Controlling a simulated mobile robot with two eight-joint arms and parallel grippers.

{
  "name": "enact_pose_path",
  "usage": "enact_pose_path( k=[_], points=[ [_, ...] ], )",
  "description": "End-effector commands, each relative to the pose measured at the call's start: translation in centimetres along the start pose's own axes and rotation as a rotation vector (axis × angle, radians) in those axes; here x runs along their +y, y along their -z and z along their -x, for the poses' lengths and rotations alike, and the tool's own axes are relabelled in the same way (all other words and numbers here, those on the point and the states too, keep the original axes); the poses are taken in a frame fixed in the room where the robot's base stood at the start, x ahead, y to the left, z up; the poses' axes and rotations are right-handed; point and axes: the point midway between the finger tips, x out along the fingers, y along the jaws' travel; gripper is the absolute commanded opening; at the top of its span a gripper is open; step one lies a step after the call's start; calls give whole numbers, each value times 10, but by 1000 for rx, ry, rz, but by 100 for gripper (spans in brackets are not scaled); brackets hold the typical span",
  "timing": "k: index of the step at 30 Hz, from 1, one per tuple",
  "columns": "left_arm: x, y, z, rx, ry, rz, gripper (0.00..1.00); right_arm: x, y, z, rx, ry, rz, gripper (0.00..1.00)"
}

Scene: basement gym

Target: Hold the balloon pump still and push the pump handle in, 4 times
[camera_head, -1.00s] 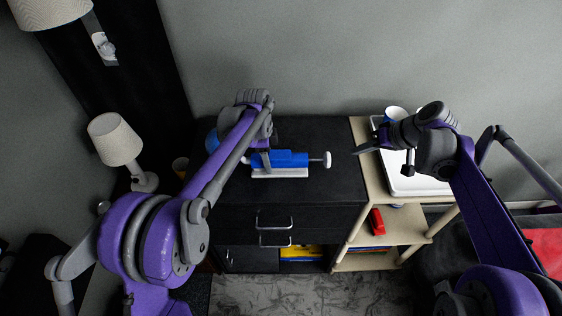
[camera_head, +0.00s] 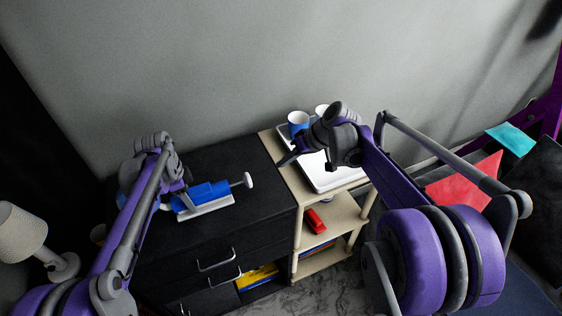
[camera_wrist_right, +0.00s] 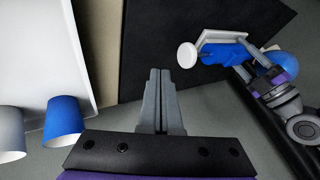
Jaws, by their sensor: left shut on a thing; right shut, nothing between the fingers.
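The blue balloon pump (camera_head: 208,191) lies on a pale base (camera_head: 207,208) on top of the black cabinet. Its white round handle (camera_head: 248,180) sticks out to the right on a short rod. My left gripper (camera_head: 180,193) is shut on the left part of the pump; its fingers are partly hidden. The pump also shows in the right wrist view (camera_wrist_right: 222,52), with its handle (camera_wrist_right: 187,55) towards my right gripper. My right gripper (camera_head: 290,159) is shut and empty, up and to the right of the handle and apart from it. Its closed fingers show in the right wrist view (camera_wrist_right: 161,105).
The black cabinet top (camera_head: 262,213) is clear in front of the handle. A wooden shelf (camera_head: 343,213) to the right bears a white tray (camera_head: 335,181) and blue and white cups (camera_head: 298,122). A red object (camera_head: 314,220) lies lower. A lamp (camera_head: 20,232) stands left.

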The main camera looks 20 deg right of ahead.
Motion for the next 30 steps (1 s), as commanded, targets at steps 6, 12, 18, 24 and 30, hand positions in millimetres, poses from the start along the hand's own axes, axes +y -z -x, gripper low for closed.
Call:
enact_pose_path(
  k=[6, 12, 18, 24, 30],
  points=[
    [0, 0, 0, 0, 0, 0, 0, -1, 0, -50, -1, 1, 3, 0],
    [0, 0, 0, 0, 0, 0, 0, -14, 0, -79, 0, 2, 3, 0],
    [0, 0, 0, 0, 0, 0, 0, -32, 0, -88, 0, 1, 2, 0],
    [0, 0, 0, 0, 0, 0, 0, -35, 0, -90, 1, 0, 0, 0],
    [0, 0, 0, 0, 0, 0, 0, -35, 0, -90, 1, 1, 0, 0]
  ],
)
